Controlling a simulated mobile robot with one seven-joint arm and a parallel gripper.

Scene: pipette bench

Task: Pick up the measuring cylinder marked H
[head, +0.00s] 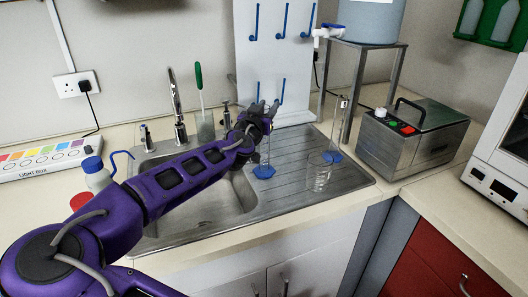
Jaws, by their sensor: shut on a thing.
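A clear measuring cylinder with a blue base (264,171) is upright over the left part of the ridged steel drainer (290,205). My gripper (264,112) is shut on its upper part, with the arm reaching in from the lower left. I cannot tell whether the base touches the drainer. A second clear measuring cylinder (338,122) with a blue base stands upright at the drainer's back right, apart from my gripper. No letter H is readable on either cylinder, so I cannot tell which one is marked H.
A glass beaker (319,173) stands on the drainer to the right of the held cylinder. A white pegboard (272,50) with blue pegs is behind. The sink tap (177,105) is left. A steel bath (412,135) and a metal stand (358,85) are right.

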